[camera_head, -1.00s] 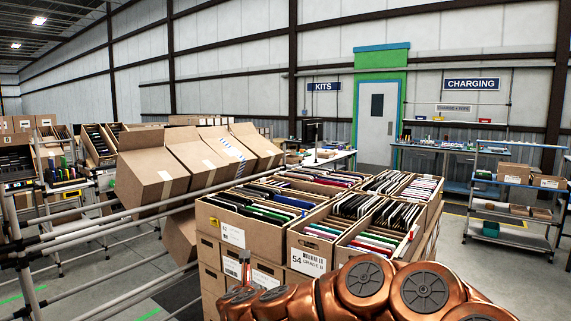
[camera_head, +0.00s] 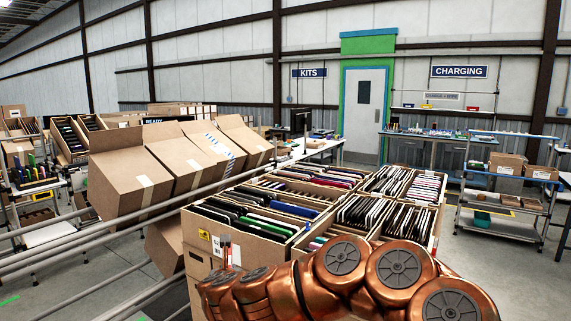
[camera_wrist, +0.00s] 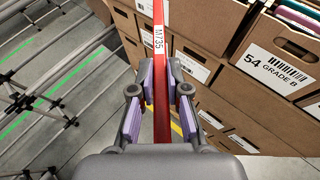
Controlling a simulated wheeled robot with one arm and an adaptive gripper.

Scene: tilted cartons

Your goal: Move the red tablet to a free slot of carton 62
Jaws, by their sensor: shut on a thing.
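The red tablet (camera_wrist: 162,100) shows edge-on in the wrist view, with a white label reading M735. My gripper (camera_wrist: 161,76) is shut on it, one purple-padded finger on each side. The tablet extends past the top of that view. In the head view my copper arm covers the front of the open cartons, and the gripper end shows small beside the left carton's front. A carton labelled 54 GRADE B (camera_wrist: 275,65) stands to the right of the tablet in the wrist view. I cannot read 62 on any carton.
Open cartons full of upright devices (camera_head: 240,240) stand in a block in the middle. Tilted, open-flapped cartons (camera_head: 130,185) rest along metal rails (camera_head: 120,235) at left. A shelf cart (camera_head: 500,225) is at right. Floor is clear between the block and the cart.

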